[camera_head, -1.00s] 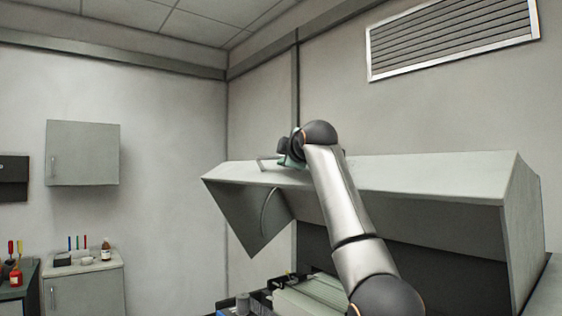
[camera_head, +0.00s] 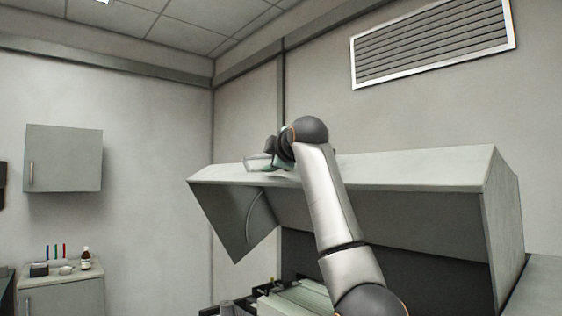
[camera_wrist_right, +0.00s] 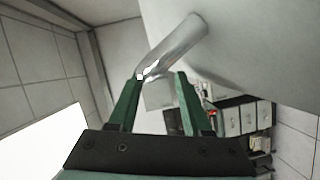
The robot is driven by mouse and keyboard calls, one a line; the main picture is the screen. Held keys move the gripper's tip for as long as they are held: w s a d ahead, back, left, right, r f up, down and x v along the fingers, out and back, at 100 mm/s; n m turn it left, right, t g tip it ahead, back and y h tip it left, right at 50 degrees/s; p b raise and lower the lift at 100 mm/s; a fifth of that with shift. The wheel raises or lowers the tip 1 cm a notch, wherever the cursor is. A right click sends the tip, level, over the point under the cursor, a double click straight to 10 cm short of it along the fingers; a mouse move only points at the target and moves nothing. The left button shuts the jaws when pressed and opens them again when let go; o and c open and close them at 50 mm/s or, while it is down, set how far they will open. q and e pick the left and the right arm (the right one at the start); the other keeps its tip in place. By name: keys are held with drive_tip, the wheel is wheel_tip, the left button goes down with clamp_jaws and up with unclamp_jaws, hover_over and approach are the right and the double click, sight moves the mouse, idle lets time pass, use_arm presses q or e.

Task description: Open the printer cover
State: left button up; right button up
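The printer cover (camera_head: 330,169) is a large pale grey hood, tilted up over the printer, with a dark open space under it. A metal loop handle (camera_head: 256,162) sits near its left front edge; its bright curved bar (camera_wrist_right: 172,48) also shows in the right wrist view. My right gripper (camera_head: 272,162) is at this handle. In the wrist view its green fingers (camera_wrist_right: 160,78) stand on both sides of the bar, which runs between them; exact contact is partly hidden. My left gripper is not in view.
The printer body (camera_head: 295,300) shows below the cover. A side counter (camera_head: 60,290) with a bottle (camera_head: 86,259) and small items stands at the left, under a wall cabinet (camera_head: 63,158). A vent (camera_head: 433,45) is high on the wall.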

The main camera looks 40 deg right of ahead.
drive_tip(key=b+v, duration=0.3)
drive_tip(key=v, duration=0.6)
drive_tip(key=shift+s, duration=0.4)
